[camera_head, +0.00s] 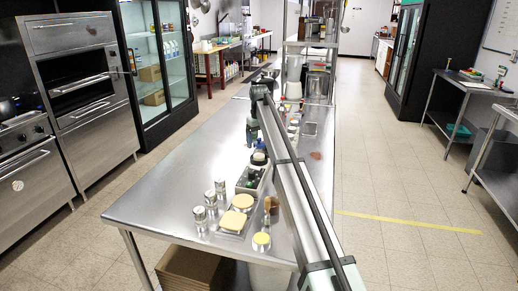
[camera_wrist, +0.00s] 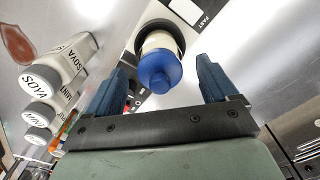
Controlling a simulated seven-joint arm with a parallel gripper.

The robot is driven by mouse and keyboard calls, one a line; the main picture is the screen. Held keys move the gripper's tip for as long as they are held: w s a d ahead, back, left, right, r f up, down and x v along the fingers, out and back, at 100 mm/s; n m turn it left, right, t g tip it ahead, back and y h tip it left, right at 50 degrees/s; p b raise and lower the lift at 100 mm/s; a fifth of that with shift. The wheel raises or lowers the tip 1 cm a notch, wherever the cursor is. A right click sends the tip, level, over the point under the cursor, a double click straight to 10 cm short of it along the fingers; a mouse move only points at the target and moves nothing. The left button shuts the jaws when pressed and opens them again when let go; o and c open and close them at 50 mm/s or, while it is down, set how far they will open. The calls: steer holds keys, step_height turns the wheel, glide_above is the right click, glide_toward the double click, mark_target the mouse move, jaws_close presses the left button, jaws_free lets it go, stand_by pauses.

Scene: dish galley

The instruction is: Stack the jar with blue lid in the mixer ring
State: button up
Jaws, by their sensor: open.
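The jar with blue lid (camera_wrist: 162,72) shows in the wrist view, lid toward me, with a pale body behind the lid. It lies between the fingers of my gripper (camera_wrist: 162,63), which is open with a clear gap on both sides of the lid. A black ring (camera_wrist: 150,26), which looks like the mixer ring, shows behind the jar on a pale surface marked FAST. I cannot tell whether the jar sits inside the ring or above it.
White bottles (camera_wrist: 62,62) labelled SOYA and MINT stand left in the wrist view. The table's left part is bare.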

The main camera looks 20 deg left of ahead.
step_height(320, 180, up, 8)
stand_by(0.4)
